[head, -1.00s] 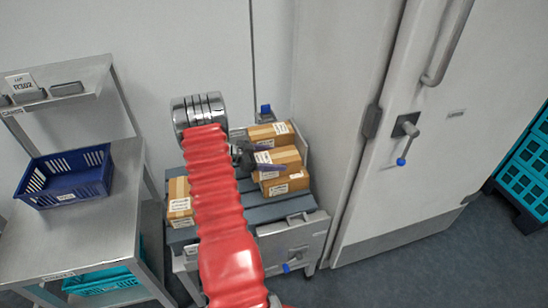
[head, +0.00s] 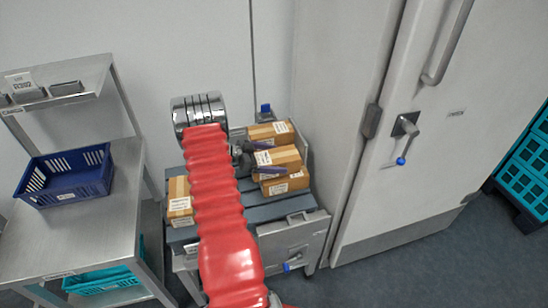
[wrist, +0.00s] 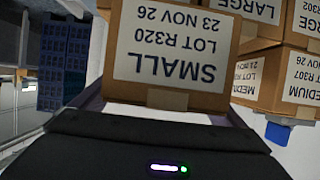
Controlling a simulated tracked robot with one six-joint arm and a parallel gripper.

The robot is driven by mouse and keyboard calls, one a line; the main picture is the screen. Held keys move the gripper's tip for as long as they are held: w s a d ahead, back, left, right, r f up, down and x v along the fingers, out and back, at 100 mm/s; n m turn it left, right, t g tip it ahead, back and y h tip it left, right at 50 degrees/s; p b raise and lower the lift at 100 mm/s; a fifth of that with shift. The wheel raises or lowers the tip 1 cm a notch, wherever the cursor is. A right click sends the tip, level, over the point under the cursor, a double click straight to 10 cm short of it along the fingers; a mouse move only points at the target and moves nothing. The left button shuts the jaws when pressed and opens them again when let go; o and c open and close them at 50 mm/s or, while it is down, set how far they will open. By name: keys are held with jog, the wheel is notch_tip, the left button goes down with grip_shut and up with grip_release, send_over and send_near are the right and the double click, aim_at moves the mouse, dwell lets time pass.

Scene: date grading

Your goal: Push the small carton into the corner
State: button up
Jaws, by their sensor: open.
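The small carton is brown with a white label reading SMALL, LOT R320, upside down in the wrist view (wrist: 172,88). In the head view the carton (head: 286,153) sits among other cartons at the right of the grey slatted bench (head: 258,211). My gripper (head: 266,158) is open, with its purple fingers on either side of this carton. In the wrist view the carton stands close before the gripper's dark body; whether they touch is unclear. My red arm hides the middle of the bench. The corner behind the cartons is partly hidden.
Another carton (head: 268,133) stands behind, and one (head: 286,183) in front. A further carton (head: 180,205) is left of my arm. A metal guard (head: 302,143) edges the bench's right side. A steel table with a blue crate (head: 66,178) is at left, a door (head: 420,190) at right.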

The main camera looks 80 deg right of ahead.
jog(key=v, duration=1.3)
jog(key=shift+w, duration=0.4)
jog(key=shift+s+r, duration=0.1)
jog(key=shift+s, duration=0.05)
